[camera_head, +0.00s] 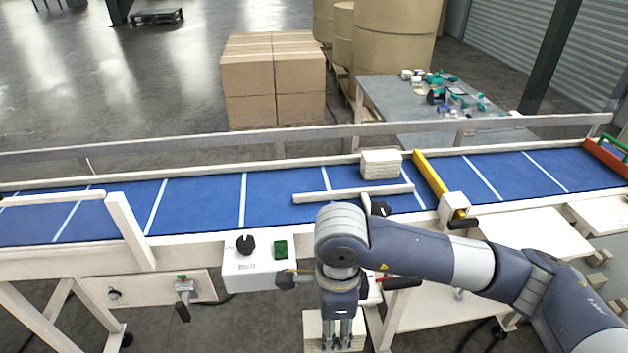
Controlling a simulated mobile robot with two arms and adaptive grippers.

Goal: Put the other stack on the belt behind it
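One pale stack (382,164) of flat sheets sits on the blue belt (270,198), against the far rail and left of the yellow bar. The other pale stack (313,328) is low in front of the conveyor at the bottom edge. It is partly hidden by my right gripper and cut off by the frame. My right gripper (338,334) points straight down over this stack with its fingers in front of it. Whether the fingers touch or grip it I cannot tell. My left gripper is not in view.
A white bar (352,194) lies across the belt before the first stack. A yellow bar (437,182) crosses the belt to its right. A control box (262,262) with a black knob and green button is on the near side. The belt's left part is clear.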

